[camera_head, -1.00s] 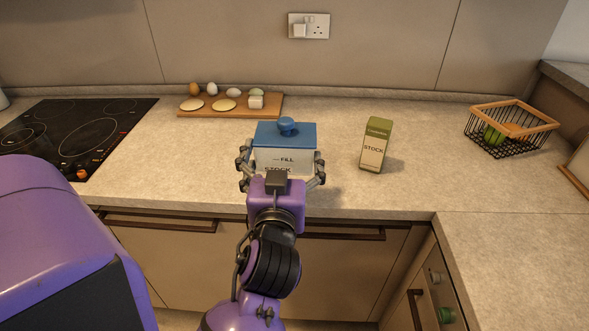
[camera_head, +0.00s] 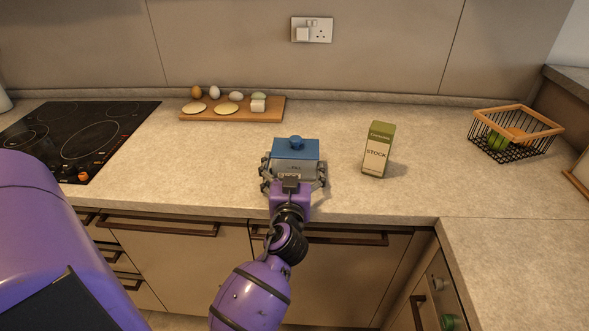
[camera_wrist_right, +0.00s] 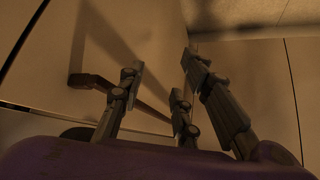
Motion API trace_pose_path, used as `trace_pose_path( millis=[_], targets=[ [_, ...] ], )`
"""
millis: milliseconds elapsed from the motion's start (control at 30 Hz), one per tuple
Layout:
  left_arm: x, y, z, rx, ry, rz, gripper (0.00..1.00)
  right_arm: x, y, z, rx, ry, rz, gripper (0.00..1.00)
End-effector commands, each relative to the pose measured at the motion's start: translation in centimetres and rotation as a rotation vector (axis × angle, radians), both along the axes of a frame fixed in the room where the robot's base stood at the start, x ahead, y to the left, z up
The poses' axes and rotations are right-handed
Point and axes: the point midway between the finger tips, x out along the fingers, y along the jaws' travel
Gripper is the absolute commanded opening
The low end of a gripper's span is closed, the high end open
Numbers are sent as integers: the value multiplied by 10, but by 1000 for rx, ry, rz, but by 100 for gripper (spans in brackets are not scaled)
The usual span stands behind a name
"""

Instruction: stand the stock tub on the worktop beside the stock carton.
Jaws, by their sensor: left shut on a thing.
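The stock tub (camera_head: 292,165) is a pale box with a blue lid and round blue knob, upright near the worktop's front edge. My left gripper (camera_head: 294,174) is shut on the tub, a finger on each side, and hides part of its front. I cannot tell whether its base touches the worktop (camera_head: 230,165). The stock carton (camera_head: 376,150), green and cream, stands upright to the tub's right with a gap of bare worktop between. My right gripper (camera_wrist_right: 165,95) shows only in the right wrist view, fingers spread and empty, near a cabinet front.
A wooden board (camera_head: 270,114) with eggs and round pale pieces lies behind the tub. A black hob (camera_head: 80,135) is at left. A wire basket (camera_head: 515,140) with vegetables stands at right. The worktop around the carton is clear.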

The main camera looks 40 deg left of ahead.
Motion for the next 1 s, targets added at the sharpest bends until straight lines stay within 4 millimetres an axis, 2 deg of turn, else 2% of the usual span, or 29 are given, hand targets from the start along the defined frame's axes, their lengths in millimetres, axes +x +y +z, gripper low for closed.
trace_pose_path(
  millis=[233, 467, 500, 533, 1000],
  targets=[
    [0, 0, -5, 1, -4, -1, 63, 5, 1, 1, 1, -9, 2, 31],
    [0, -1, -11, 0, -2, -1, 63, -2, 0, -5, 0, 6, 1, 31],
    [0, 0, -11, 0, 0, 0, 96, -2, 0, -5, -1, 6, 2, 31],
    [0, 0, -10, 1, -1, 0, 100, -2, 0, -5, -1, 7, 1, 31],
    [-3, -2, -4, -1, -3, -1, 100, 0, 0, 1, 1, 0, -2, 31]
  ],
)
